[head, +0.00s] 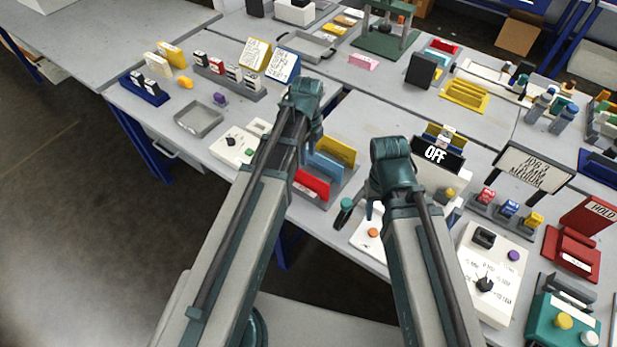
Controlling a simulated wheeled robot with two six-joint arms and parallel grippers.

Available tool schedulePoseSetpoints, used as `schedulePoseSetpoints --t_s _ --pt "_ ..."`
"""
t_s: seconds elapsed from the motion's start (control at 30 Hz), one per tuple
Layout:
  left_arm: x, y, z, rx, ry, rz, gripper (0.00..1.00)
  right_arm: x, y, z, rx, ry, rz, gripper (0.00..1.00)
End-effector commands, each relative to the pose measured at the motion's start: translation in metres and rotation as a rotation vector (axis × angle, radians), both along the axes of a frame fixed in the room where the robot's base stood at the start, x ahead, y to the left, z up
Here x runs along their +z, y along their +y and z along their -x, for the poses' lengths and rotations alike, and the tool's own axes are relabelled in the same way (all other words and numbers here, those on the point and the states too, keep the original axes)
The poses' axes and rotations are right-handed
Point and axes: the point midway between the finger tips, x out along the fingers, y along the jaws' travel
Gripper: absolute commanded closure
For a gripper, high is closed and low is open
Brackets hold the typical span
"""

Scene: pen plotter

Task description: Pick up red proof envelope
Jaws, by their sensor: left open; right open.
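A flat red piece (312,186), which looks like the red proof envelope, stands at the near side of a grey rack (350,184) close to the table's front edge. A blue piece (326,167) and a yellow piece (337,149) stand behind it in the same rack. My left arm crosses in front of the rack's left side and covers part of the red piece's left end. My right arm reaches up just right of the rack. I see no fingers on the red piece.
A white box with a green button (240,144) and a grey tray (199,119) lie left of my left arm.

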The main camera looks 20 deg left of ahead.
Motion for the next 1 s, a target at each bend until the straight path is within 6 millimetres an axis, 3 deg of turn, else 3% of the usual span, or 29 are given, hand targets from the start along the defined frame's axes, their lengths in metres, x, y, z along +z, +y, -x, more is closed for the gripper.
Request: schedulePoseSetpoints --t_s 0.27,0.7,1.0 --pt "-0.02 0.0 0.0 0.002 0.0 0.0 0.59 -0.02 0.0 0.0 -0.001 0.0 0.0 0.5" --pt "-0.082 0.0 0.0 0.003 0.0 0.0 0.59 -0.082 0.0 0.0 -0.001 0.0 0.0 0.5" --pt "-0.087 0.0 0.0 0.003 0.0 0.0 0.59 -0.087 0.0 0.0 -0.001 0.0 0.0 0.5"
